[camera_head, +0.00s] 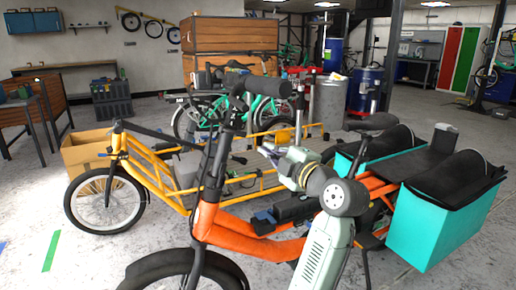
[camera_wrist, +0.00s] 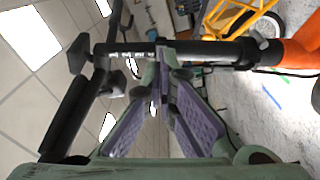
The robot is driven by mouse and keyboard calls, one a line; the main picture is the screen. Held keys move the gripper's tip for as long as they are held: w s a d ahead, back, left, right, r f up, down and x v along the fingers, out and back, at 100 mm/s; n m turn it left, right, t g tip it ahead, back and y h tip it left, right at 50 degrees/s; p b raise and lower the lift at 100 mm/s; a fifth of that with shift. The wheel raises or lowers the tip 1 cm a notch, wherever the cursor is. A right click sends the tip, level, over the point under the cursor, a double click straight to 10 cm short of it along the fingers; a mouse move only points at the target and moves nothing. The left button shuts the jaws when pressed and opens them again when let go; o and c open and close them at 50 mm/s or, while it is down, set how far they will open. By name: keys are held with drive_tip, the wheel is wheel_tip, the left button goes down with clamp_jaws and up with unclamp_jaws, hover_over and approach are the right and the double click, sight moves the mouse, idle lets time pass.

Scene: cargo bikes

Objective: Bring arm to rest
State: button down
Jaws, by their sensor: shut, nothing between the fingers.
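My gripper (camera_head: 266,150) is at the end of my raised, bent grey-green arm, in front of the orange cargo bike (camera_head: 240,236). It points up and left towards the bike's black handlebar post. In the wrist view my gripper (camera_wrist: 164,68) shows two fingers with purple pads, their tips close together with nothing held. The black post and handlebar (camera_wrist: 205,50) cross right by the fingertips. I cannot tell whether they touch.
Teal side boxes (camera_head: 440,222) hang at the orange bike's rear. A yellow cargo bike (camera_head: 150,172) stands behind it, with a cardboard box (camera_head: 84,150) at its left. A teal bike (camera_head: 262,86) is farther back. Floor is clear at the lower left.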

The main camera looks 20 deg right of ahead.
drive_tip(key=shift+s+d+f, duration=0.15)
drive_tip(key=shift+s+d, duration=0.5)
drive_tip(key=shift+s, duration=0.3)
drive_tip(key=shift+s+d+f, duration=0.15)
drive_tip(key=shift+s+d, duration=0.5)
drive_tip(key=shift+s, duration=0.25)
